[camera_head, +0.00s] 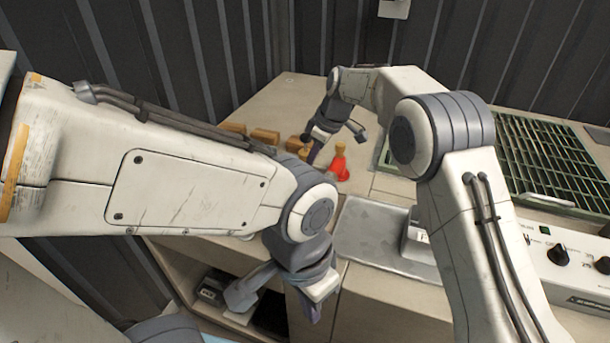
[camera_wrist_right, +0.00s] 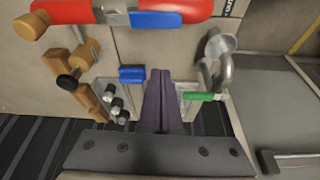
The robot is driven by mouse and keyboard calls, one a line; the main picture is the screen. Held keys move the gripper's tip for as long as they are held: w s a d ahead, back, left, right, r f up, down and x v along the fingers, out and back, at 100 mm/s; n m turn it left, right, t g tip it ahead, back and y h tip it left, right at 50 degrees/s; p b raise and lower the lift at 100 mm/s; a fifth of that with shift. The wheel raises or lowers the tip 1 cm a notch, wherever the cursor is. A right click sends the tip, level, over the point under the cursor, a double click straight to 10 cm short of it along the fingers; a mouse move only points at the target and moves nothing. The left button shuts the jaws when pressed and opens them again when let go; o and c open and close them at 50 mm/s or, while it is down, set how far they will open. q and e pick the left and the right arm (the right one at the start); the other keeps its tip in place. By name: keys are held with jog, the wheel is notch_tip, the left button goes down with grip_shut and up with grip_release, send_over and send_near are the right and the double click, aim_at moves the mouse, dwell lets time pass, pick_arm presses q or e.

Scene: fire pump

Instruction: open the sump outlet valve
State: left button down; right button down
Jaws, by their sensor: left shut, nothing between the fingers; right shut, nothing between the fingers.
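No label in these frames tells which handle is the sump outlet valve. In the right wrist view, a small blue handle (camera_wrist_right: 132,74) is just left of my right fingertips, and a green handle (camera_wrist_right: 198,96) lies on a metal fitting to their right. A red handle (camera_wrist_right: 75,10) and a larger blue handle (camera_wrist_right: 172,18) cross the top. My right gripper (camera_wrist_right: 160,78) is shut and empty, its dark purple fingers together; I cannot tell if they touch anything. It also shows in the head view (camera_head: 314,152), beside a red part (camera_head: 338,168). My left gripper (camera_head: 312,308) is shut and empty before the cabinet front.
Several wooden-coloured fittings (camera_head: 265,137) stand on the beige top behind my left arm. A green grating (camera_head: 550,155) and a knob panel (camera_head: 570,265) are at right. An open shelf (camera_head: 215,285) is below.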

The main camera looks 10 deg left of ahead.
jog(key=shift+v, duration=1.2)
jog(key=shift+d, duration=0.1)
